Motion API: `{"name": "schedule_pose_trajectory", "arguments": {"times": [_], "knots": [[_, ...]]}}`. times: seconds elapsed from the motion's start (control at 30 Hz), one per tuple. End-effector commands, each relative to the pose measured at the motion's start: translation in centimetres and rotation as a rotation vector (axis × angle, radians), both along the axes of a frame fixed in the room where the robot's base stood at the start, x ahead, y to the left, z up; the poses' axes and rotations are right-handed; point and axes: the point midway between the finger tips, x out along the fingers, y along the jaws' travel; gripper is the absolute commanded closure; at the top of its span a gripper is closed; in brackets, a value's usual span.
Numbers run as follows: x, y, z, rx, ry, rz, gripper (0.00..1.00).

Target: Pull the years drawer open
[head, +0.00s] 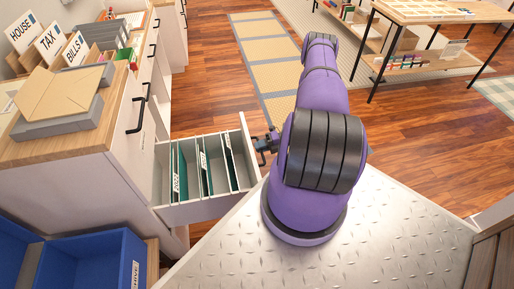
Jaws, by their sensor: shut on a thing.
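An open drawer (208,208) stands well out from the white cabinet (118,170) at left of centre in the head view. The handle itself is mostly hidden by the gripper fingers, and the label on the drawer front faces away from the camera.
Black handles (137,115) stick out from the cabinet above the drawer. On top are a grey box with a folder (62,100) and signs for house, tax and bills. Blue bins (85,258) stand at lower left. Wood floor (205,85) beyond the drawer is clear.

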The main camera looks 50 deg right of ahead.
Motion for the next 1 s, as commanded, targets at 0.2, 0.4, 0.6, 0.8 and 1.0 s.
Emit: {"name": "schedule_pose_trajectory", "arguments": {"times": [0.2, 0.4, 0.6, 0.8, 1.0], "knots": [[0.0, -0.1, 0.0, -0.002, 0.001, -0.001, 1.0], [0.0, 0.0, 0.0, -0.001, 0.0, -0.001, 0.62], [0.0, 0.0, 0.0, -0.001, 0.0, -0.001, 0.62], [-0.4, -0.7, 0.1, -0.002, 0.0, -0.001, 0.62], [-2.3, -3.2, 0.8, -0.003, 0.0, -0.003, 0.62]]}}
